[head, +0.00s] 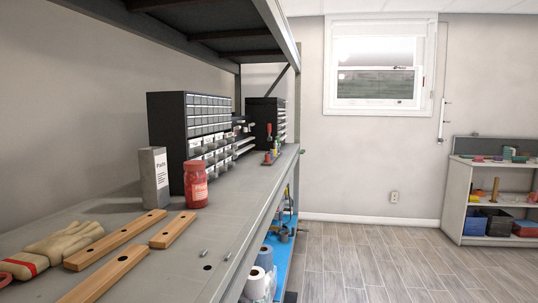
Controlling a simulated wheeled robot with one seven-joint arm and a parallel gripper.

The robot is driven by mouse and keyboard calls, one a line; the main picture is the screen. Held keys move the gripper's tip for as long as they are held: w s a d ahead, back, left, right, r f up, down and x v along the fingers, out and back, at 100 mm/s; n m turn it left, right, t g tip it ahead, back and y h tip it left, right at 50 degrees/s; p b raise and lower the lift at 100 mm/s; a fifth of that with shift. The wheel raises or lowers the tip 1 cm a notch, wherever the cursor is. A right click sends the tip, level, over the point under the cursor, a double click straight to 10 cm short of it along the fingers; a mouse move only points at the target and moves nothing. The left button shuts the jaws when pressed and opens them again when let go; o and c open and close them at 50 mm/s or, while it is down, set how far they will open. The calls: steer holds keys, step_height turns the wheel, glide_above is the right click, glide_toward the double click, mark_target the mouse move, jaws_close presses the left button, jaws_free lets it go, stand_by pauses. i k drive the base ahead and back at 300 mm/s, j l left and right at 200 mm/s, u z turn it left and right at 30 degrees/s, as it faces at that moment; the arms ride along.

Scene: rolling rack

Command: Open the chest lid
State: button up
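No chest or chest lid that I can make out shows in the head view. A black cabinet of small drawers (168,130) stands on the grey rack shelf (222,225), and a second dark drawer unit (262,115) stands farther back. My gripper is not in view.
The shelf also holds a grey box (154,178), a red jar (196,185), wooden bars (115,240) and gloves (65,242). White rolls (256,283) sit below. A low shelf unit (465,190) stands at the far right. The wooden floor (370,262) between is clear.

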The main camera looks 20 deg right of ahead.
mark_target(248, 100)
steer(key=i+l, duration=0.55)
steer(key=i, duration=0.2)
steer(key=i+l+u, duration=0.1)
steer(key=i+l, duration=0.4)
steer(key=i, duration=0.25)
steer(key=i+l, duration=0.6)
steer(key=i, duration=0.15)
